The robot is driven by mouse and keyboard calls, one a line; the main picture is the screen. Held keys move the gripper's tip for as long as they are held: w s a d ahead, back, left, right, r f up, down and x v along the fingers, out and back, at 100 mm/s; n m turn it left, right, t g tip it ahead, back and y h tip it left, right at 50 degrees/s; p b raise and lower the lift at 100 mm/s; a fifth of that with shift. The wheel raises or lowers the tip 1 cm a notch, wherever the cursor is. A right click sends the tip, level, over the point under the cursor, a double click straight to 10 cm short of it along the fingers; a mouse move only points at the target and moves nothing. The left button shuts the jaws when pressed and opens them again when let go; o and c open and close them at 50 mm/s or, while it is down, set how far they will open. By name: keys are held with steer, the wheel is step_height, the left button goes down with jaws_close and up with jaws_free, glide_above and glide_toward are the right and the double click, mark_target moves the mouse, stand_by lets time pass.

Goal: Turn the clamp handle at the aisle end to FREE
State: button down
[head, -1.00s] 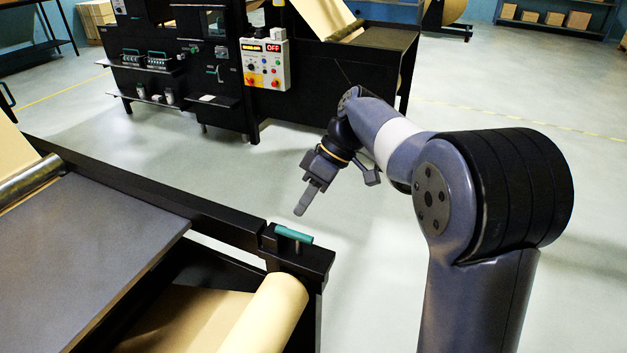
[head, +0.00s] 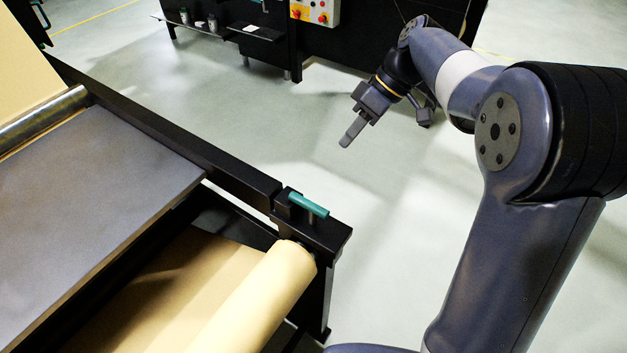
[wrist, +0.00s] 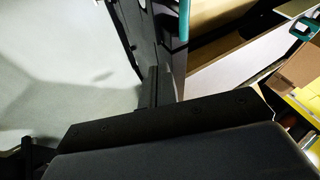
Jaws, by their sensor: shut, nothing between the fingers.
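The clamp handle (head: 308,205) is a short teal bar on a post, on top of the black end block (head: 325,235) of the roll stand. It lies across the block, slanting down to the right. In the wrist view a teal bar (wrist: 184,20) shows at the top, right of centre. The kraft roll (head: 260,285) sits below the block. My gripper (head: 345,143) is shut and empty, up and to the right of the handle in the head view and apart from it. In the wrist view its dark fingers (wrist: 153,88) point up the picture. No FREE marking is legible.
A grey table plate (head: 90,190) and a black side rail (head: 170,135) lie left of the handle. A black machine with a control panel (head: 315,10) stands at the back. The floor (head: 400,230) right of the stand is clear.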

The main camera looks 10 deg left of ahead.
steer(key=shift+s+a+f+p, duration=0.35)
steer(key=shift+s+a+f, duration=0.7)
steer(key=shift+f, duration=0.45)
steer(key=shift+s+a+f+p, duration=0.3)
steer(key=shift+s+a+f, duration=0.75)
steer(key=shift+f, duration=0.4)
steer(key=shift+s+a+f+p, duration=0.35)
steer(key=shift+s+a+f, duration=0.7)
steer(key=shift+f, duration=0.45)
steer(key=shift+w+a+n+b, duration=0.1)
steer(key=shift+n+b, duration=0.2)
steer(key=shift+g, duration=0.3)
